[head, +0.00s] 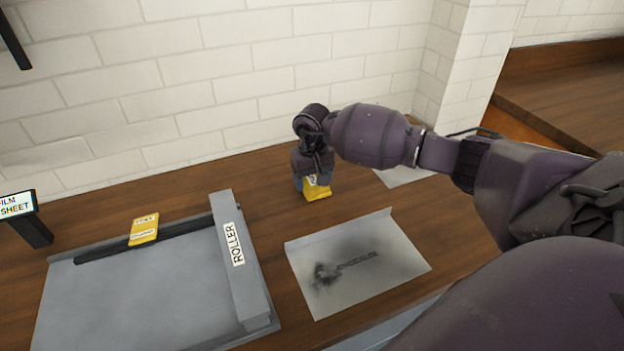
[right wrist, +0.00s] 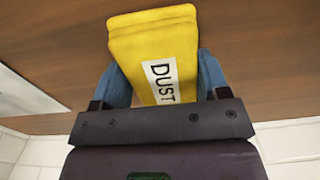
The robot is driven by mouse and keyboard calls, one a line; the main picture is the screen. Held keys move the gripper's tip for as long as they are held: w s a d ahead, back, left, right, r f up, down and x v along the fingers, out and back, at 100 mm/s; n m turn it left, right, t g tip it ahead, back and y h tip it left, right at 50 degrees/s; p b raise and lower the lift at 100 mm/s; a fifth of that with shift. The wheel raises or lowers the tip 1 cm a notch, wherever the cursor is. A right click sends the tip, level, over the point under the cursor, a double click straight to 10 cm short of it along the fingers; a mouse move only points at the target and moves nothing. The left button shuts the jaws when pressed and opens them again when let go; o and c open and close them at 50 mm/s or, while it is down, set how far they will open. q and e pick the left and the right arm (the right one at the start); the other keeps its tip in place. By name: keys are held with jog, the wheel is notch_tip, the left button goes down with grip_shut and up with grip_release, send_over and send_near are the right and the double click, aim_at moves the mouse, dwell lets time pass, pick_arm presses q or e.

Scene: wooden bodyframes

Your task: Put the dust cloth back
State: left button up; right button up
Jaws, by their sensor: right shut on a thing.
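The dust cloth (head: 317,190) is a yellow folded pad. In the right wrist view the cloth (right wrist: 155,45) shows a white label reading DUST. My right gripper (head: 313,181) is shut on it, with one blue finger on each side in the wrist view (right wrist: 165,78). The gripper points down at the wooden counter near the back wall. The cloth is at or just above the counter; I cannot tell if it touches. My left gripper is not in view.
A grey plate (head: 345,270) with a dark smudge and print lies in front of the gripper. A tray with a ROLLER-labelled bar (head: 236,255) and another yellow piece (head: 144,229) is at left. A FILM SHEET sign (head: 17,205) stands far left. A brick wall (head: 180,100) is behind.

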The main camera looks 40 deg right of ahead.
aim_at(313, 177)
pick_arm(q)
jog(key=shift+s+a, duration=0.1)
pick_arm(e)
jog(key=shift+f, duration=0.3)
jog(key=o, duration=0.9)
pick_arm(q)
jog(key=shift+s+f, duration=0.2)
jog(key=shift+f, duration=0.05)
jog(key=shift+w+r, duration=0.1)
pick_arm(e)
jog(key=shift+r, duration=0.1)
jog(key=shift+r, duration=0.3)
pick_arm(q)
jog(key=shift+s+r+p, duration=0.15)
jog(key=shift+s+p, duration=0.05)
jog(key=shift+p, duration=0.1)
pick_arm(e)
notch_tip(313, 177, up, 12)
jog(key=shift+f, duration=0.15)
